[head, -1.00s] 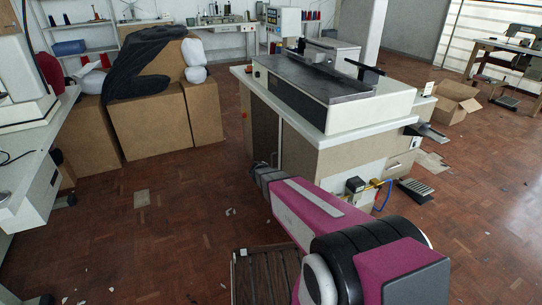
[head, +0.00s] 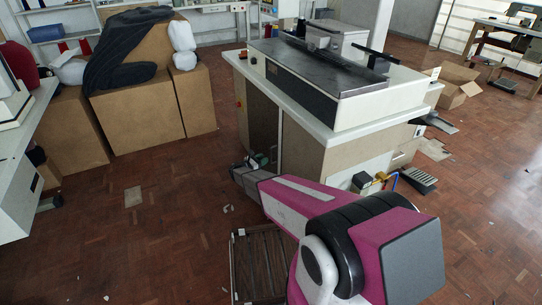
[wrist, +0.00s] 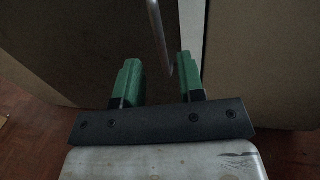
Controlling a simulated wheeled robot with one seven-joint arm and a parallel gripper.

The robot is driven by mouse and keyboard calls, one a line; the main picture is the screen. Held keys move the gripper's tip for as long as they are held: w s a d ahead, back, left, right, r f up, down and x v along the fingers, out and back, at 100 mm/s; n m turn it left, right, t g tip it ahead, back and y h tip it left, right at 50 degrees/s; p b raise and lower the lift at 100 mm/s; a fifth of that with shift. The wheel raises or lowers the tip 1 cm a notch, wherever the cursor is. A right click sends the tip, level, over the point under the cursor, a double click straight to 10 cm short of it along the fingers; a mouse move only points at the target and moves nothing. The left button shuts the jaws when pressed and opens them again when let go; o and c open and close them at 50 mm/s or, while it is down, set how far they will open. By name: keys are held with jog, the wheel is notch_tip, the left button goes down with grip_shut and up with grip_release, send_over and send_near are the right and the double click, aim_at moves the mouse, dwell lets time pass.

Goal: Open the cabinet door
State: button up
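The cabinet (head: 345,155) is the beige body under the white-topped sewing station in the head view. Its dark door face (head: 262,122) is on the left side, seen at a steep angle. My gripper (head: 258,161) is low beside this face. In the wrist view, a brown door panel (wrist: 75,45) fills the left. A thin metal handle (wrist: 158,30) comes down between the two green fingers of my gripper (wrist: 158,65), closer to the right finger. The fingers are apart, with a visible gap on the left of the handle. I cannot tell whether the door is slightly ajar.
A pale strip (wrist: 192,30) separates the left panel from another brown panel (wrist: 260,60). A dark slatted rack (head: 258,265) lies on the floor below my arm. Brown boxes (head: 140,120) stand at the left. The floor between boxes and cabinet is mostly clear.

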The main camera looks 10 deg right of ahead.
jog(key=shift+x, duration=3.2)
grip_shut()
